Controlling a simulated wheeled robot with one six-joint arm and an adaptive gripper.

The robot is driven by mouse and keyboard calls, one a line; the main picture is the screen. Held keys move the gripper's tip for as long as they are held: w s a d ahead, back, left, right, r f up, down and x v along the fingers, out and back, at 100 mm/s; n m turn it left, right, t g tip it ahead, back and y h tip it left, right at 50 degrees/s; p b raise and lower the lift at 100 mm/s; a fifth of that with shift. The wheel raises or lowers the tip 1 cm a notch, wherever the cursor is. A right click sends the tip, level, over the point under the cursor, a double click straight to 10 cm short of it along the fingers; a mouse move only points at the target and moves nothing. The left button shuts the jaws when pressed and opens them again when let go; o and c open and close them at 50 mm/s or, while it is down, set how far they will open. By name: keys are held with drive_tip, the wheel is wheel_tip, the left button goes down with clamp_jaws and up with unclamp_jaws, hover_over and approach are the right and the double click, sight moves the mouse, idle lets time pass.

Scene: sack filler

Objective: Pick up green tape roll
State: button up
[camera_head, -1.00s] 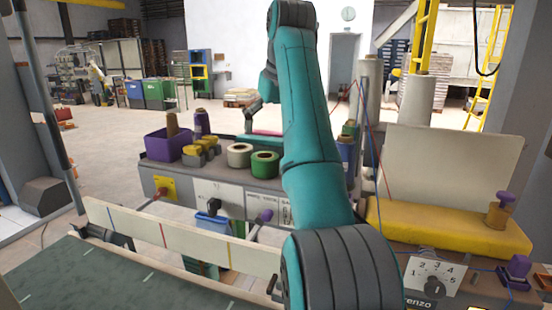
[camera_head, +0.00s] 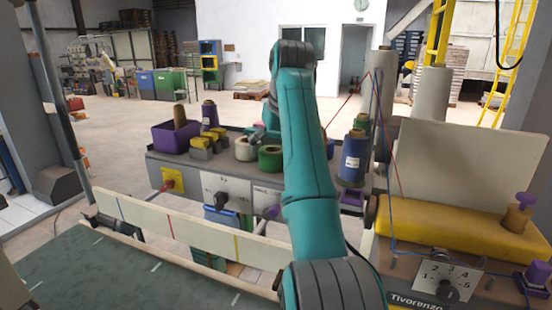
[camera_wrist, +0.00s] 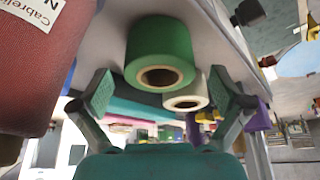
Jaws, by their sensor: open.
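The green tape roll (camera_head: 270,157) lies on the grey machine shelf, its right side partly hidden by my arm. In the wrist view the green tape roll (camera_wrist: 158,45) shows large, its brown core facing the camera. My gripper (camera_wrist: 162,93) is open, with one finger on each side of the picture and the green roll between and beyond them. The fingers do not visibly touch it. A white tape roll (camera_wrist: 188,93) is close beside the green one, near the right finger. In the head view my gripper is mostly hidden behind my arm.
The white roll (camera_head: 246,148), yellow-topped items (camera_head: 207,143) and a purple bin (camera_head: 174,138) stand left of the green roll. A blue spool (camera_head: 353,158) stands to the right. A dark red spool (camera_wrist: 42,70) fills the wrist view's left side, close to the left finger.

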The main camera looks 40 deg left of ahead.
drive_tip(key=shift+x, duration=0.75)
drive_tip(key=c, duration=1.2)
drive_tip(key=shift+r, duration=0.15)
